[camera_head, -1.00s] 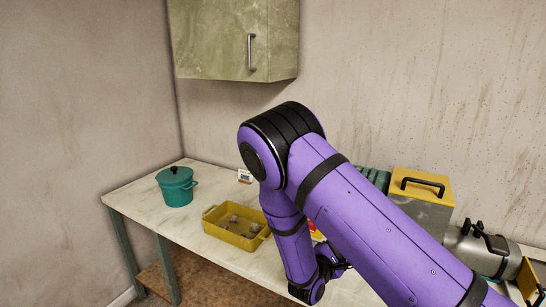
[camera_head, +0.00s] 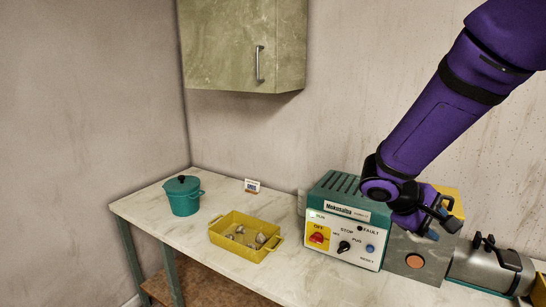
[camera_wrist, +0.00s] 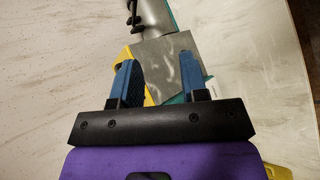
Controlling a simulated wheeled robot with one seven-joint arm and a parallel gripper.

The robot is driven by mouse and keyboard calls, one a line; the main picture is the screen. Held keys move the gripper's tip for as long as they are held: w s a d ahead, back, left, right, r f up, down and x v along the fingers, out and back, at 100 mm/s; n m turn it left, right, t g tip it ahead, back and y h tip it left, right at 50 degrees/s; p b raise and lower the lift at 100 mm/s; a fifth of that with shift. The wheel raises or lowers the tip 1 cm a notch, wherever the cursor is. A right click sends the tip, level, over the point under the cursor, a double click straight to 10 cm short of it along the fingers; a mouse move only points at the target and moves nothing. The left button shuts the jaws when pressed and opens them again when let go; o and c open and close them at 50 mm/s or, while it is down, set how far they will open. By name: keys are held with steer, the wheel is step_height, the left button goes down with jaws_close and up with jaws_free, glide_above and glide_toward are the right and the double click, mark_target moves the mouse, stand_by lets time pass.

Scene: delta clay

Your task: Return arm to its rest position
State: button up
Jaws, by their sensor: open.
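My purple arm reaches in from the upper right in the head view. My gripper (camera_head: 441,222) hangs at its end, in front of the grey and yellow machine (camera_head: 418,262). In the wrist view my gripper (camera_wrist: 162,82) shows two blue fingers spread apart with nothing held between them. The grey machine body (camera_wrist: 172,62) lies beyond the fingers; I cannot tell the exact distance.
A teal control box (camera_head: 345,215) with switches stands on the counter (camera_head: 200,235). A metal cylinder (camera_head: 485,268) is at the right. A yellow tray (camera_head: 240,250) holds several small items. A teal pot (camera_head: 183,196) stands left, below a wall cabinet (camera_head: 240,45).

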steer(key=s+a+r+m+t+y, duration=0.2)
steer(key=s+r+y, duration=0.3)
steer(key=s+r, duration=0.2)
steer(key=s+a+r+m+t+y, duration=0.2)
steer(key=s+r+y, duration=0.3)
steer(key=s, duration=0.6)
steer(key=shift+s+r+m+t, duration=0.35)
steer(key=shift+r+m+t, duration=0.15)
steer(key=shift+r, duration=0.4)
